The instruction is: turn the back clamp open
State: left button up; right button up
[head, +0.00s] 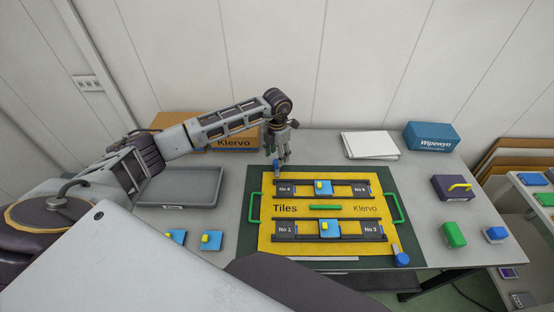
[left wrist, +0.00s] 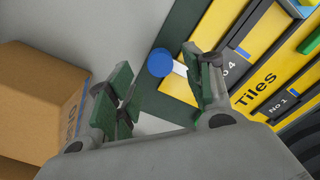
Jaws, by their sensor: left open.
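The back clamp (head: 276,165) has a blue knob and sits at the back left corner of the yellow Tiles board (head: 265,235). In the left wrist view its round blue knob (left wrist: 160,62) has a pale bar (left wrist: 180,68) pointing toward the yellow board. My left gripper (head: 280,156) is open and points down at the clamp. In the left wrist view its green-padded fingers stand apart (left wrist: 157,58), with the knob showing beyond and between the tips; I cannot tell whether they touch it. The front clamp (head: 402,259) sits at the board's front right corner. My right gripper is not in view.
The board lies on a dark green mat (head: 413,240). A grey tray (head: 180,200) and a cardboard box (head: 180,122) lie left. White sheets (head: 369,145), a blue box (head: 431,136) and a purple block (head: 453,188) are right. Loose blue tiles (head: 211,243) lie front left.

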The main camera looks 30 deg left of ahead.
aim_at(277, 168)
pick_arm(q)
jog(key=shift+f, duration=1.75)
jog(key=c, duration=1)
